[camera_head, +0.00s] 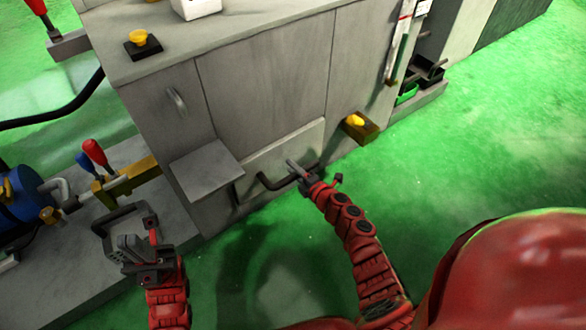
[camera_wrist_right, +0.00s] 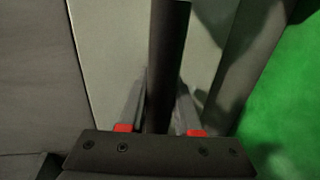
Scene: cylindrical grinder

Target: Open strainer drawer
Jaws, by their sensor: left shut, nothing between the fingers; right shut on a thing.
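The strainer drawer (camera_head: 290,148) is a light grey panel low on the front of the grey machine cabinet, with a dark bar handle (camera_head: 272,184) across it. My right gripper (camera_head: 298,172) is at the right part of this handle and is shut on it. In the right wrist view the dark handle bar (camera_wrist_right: 168,60) runs up between the two fingers (camera_wrist_right: 160,112). The drawer front looks about flush with the cabinet, though the arm hides part of it. My left gripper (camera_head: 128,228) is shut and empty, left of the cabinet and apart from the drawer.
A grey plate (camera_head: 206,169) juts out left of the drawer. A yellow button box (camera_head: 359,127) sits to its right. Red and blue levers (camera_head: 95,154) and a blue motor (camera_head: 30,195) stand near my left gripper. Green floor (camera_head: 450,170) is open at the right.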

